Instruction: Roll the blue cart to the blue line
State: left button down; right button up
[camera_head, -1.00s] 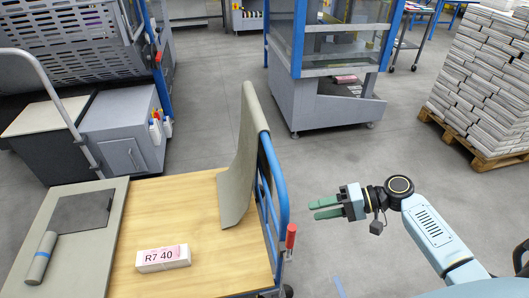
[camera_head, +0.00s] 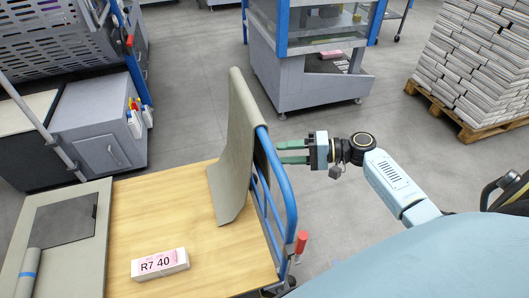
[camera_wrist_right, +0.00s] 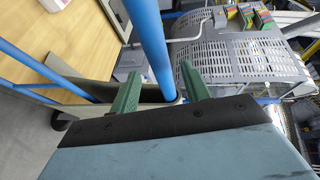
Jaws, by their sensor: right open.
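The blue cart has a wooden deck (camera_head: 170,215) and an upright blue tube handle (camera_head: 280,180), with a grey mat (camera_head: 232,150) draped against it. My right gripper (camera_head: 282,152) is open and empty beside the top of this handle, fingers pointing left toward it. In the right wrist view a blue handle tube (camera_wrist_right: 150,45) shows between the two green fingers (camera_wrist_right: 160,92), not gripped. The blue line on the floor does not show now. My left gripper is out of view.
A white bundle labelled R7 40 (camera_head: 160,264) lies on the deck. A grey machine (camera_head: 300,85) stands ahead, a grey cabinet (camera_head: 100,135) at left, and a pallet of newspapers (camera_head: 470,65) at right. Grey floor (camera_head: 195,60) is clear between the cabinet and machine.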

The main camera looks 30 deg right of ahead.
jog(key=x, duration=0.6)
jog(key=shift+w+a, duration=0.2)
grip_shut()
